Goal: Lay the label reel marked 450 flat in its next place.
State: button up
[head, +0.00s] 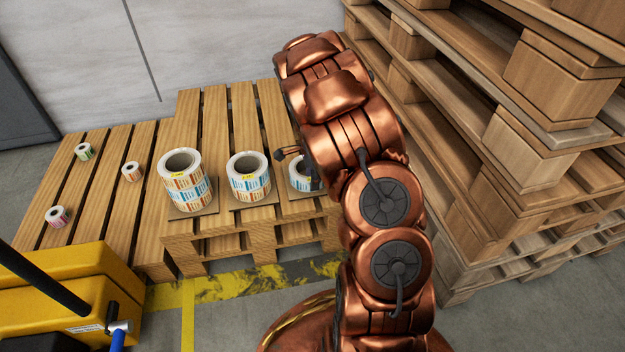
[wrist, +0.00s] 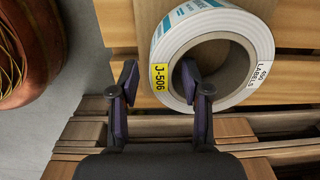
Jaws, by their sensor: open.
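The label reel marked 450 (wrist: 213,60) is white with blue print, a grey core and a yellow tag reading J-506. In the head view the reel at the right (head: 298,178), partly hidden by my arm, appears to be the same one, lying flat on the pallet. My gripper (wrist: 158,82) is open. One finger is over or inside the reel's core hole, the other outside its left wall; how deep they reach is unclear. The gripper also shows in the head view (head: 296,160). A taller reel stack (head: 184,190) and a middle stack (head: 249,187) stand to the left.
The stacks stand on brown cards on the wooden pallet (head: 215,110). Small green (head: 84,152), orange (head: 131,171) and pink (head: 58,217) rolls lie on the lower left pallet. Tall stacked pallets (head: 480,130) rise at right. A yellow machine (head: 50,300) stands lower left.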

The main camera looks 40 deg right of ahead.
notch_tip(320, 180, up, 10)
jog(key=p, duration=0.3)
jog(key=s+a+r+n, duration=0.5)
jog(key=s+a+r, duration=0.1)
jog(key=s+a, duration=0.1)
jog(key=s+a+r+n+g, duration=0.1)
jog(key=s+a+r+n, duration=0.1)
jog(key=s+a+n, duration=0.3)
jog(key=s+a+r+n+g, duration=0.1)
jog(key=s+a+n, duration=0.4)
jog(key=s, duration=0.7)
jog(key=s+a+r+n+g, duration=0.1)
jog(key=s+a+r+n, duration=0.2)
jog(key=s+a+n, duration=0.2)
jog(key=s+n, duration=0.2)
jog(key=s, duration=0.2)
jog(key=shift+s+a+r+g, duration=0.25)
jog(key=shift+a+r+g, duration=0.05)
jog(key=shift+r, duration=0.1)
